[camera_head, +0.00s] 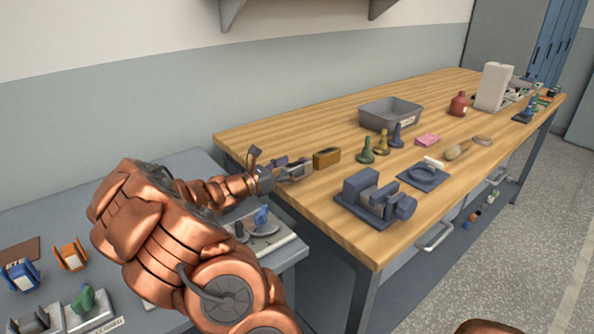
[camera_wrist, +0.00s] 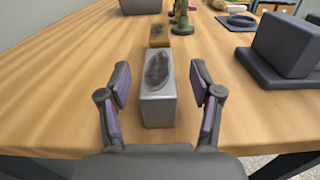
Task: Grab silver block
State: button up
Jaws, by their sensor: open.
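The silver block (camera_wrist: 158,107) stands on the wooden table in the wrist view, with a dark oval hollow or mark on its top. My gripper (camera_wrist: 160,88) is open, with one purple-padded finger on each side of the block. A gap shows between each finger and the block, so neither appears to touch it. In the head view my gripper (camera_head: 291,168) is low at the table's near left edge. There the block is mostly hidden among the fingers and hard to make out.
A brown block (camera_head: 327,158) sits just beyond the silver block. A green bobbin-like piece (camera_head: 366,151) and a grey bin (camera_head: 391,113) stand farther back. A blue-grey vise-like fixture (camera_head: 372,199) is to the right. The wood left of the block is clear.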

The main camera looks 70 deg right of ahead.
jog(key=shift+x, duration=1.45)
jog(key=shift+f, duration=0.1)
grip_shut()
